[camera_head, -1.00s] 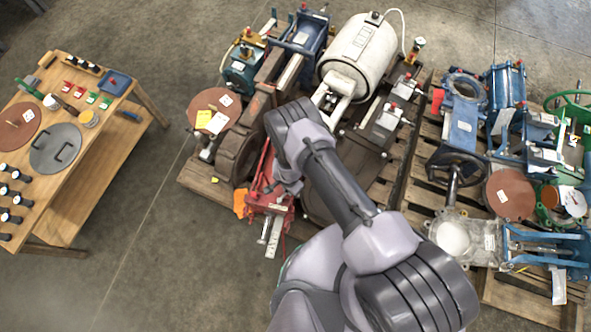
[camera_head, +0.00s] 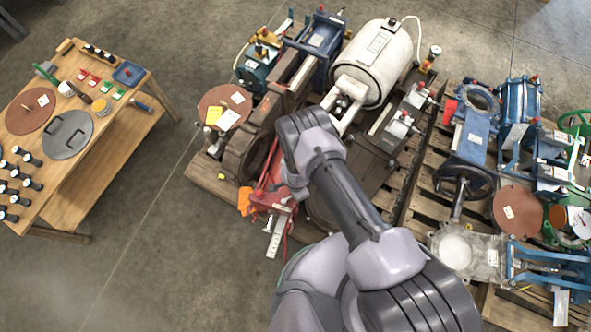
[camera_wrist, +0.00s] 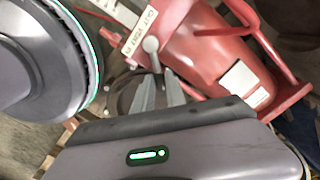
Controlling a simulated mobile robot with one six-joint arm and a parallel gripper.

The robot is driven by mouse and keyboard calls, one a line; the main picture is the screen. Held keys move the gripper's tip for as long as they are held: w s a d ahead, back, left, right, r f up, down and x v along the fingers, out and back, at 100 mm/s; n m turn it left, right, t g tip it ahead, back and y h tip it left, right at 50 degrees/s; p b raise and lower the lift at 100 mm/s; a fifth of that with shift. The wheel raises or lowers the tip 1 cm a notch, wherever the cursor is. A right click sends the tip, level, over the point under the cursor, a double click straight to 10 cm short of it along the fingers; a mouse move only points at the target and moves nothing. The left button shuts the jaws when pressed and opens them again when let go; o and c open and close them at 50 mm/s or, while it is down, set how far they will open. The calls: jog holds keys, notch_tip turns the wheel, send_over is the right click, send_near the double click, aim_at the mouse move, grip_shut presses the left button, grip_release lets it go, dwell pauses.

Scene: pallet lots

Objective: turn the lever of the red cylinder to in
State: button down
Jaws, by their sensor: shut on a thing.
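In the wrist view the red cylinder (camera_wrist: 205,55) lies beyond my gripper, with a pale label plate (camera_wrist: 141,31) that appears to read OUT, VENT, IN. The lever shows a grey ball knob (camera_wrist: 151,45) beside this plate, around its middle to IN part; its exact setting I cannot tell. My gripper (camera_wrist: 157,80) is shut on the lever, its two grey fingers just below the knob. In the head view a red part of the cylinder (camera_head: 270,199) shows on the left pallet's front edge, and my arm hides the gripper and lever.
A white tank (camera_head: 375,65) and other machines crowd the left pallet (camera_head: 208,182) around my arm. A second loaded pallet (camera_head: 417,180) stands to the right. A wooden table (camera_head: 100,150) with discs and small parts stands left, with clear floor between.

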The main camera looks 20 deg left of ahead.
jog(key=c, duration=1.4)
grip_release()
jog(key=shift+s, duration=0.1)
jog(key=shift+o, duration=0.2)
jog(key=shift+r, duration=0.15)
notch_tip(320, 180, up, 17)
jog(key=p, duration=1.8)
jog(key=shift+d+p, duration=0.15)
jog(key=shift+p, duration=0.15)
